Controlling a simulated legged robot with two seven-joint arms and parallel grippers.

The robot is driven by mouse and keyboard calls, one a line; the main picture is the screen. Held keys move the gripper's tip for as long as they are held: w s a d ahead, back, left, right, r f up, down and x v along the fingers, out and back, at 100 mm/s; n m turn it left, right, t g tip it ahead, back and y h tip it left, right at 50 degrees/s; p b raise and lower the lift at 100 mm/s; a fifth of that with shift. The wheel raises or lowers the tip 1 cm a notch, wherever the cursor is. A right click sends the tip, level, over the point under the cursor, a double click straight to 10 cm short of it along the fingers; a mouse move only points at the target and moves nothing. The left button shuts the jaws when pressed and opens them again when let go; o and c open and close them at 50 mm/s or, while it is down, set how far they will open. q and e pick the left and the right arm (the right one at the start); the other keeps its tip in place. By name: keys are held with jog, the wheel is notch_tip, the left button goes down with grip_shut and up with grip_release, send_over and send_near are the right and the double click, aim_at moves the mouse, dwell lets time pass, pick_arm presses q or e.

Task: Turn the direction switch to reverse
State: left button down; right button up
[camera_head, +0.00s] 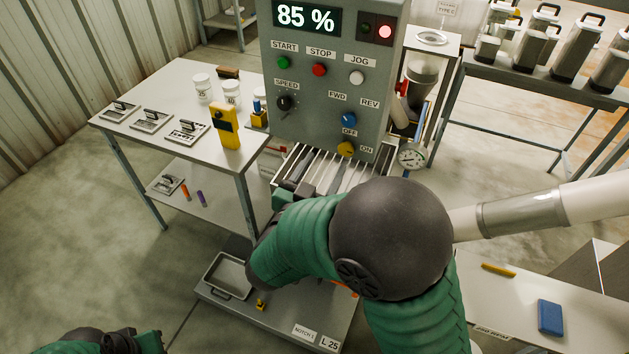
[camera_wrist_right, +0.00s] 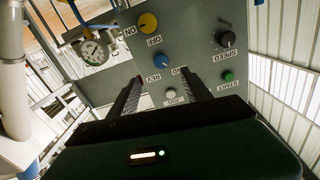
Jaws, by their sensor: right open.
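The direction switch is a blue knob (camera_head: 349,119) on the grey control panel (camera_head: 300,105), between and below the FWD and REV labels. Its pointer direction is too small to read. My right gripper (camera_head: 300,172) is below and in front of the panel, partly hidden by my own arm. In the right wrist view, my right gripper (camera_wrist_right: 160,75) is open and empty, its fingers pointing at the panel. The blue knob (camera_wrist_right: 162,61) appears upside down between and beyond the fingertips, apparently apart from them. Part of my left arm (camera_head: 105,342) shows at the bottom left; its fingertips are not clear.
A yellow ON/OFF knob (camera_head: 346,149) sits just below the blue one. A white JOG button (camera_head: 357,77) and black SPEED knob (camera_head: 285,102) are nearby. A gauge (camera_head: 411,156) stands right of the panel's lower edge. A table (camera_head: 170,90) with tools stands left.

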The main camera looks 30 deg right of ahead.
jog(key=shift+v, duration=2.1)
jog(key=shift+d+f+p, duration=0.1)
jog(key=shift+d+p, duration=0.2)
jog(key=shift+p, duration=0.05)
jog(key=shift+d+f, duration=0.1)
jog(key=shift+d, duration=0.05)
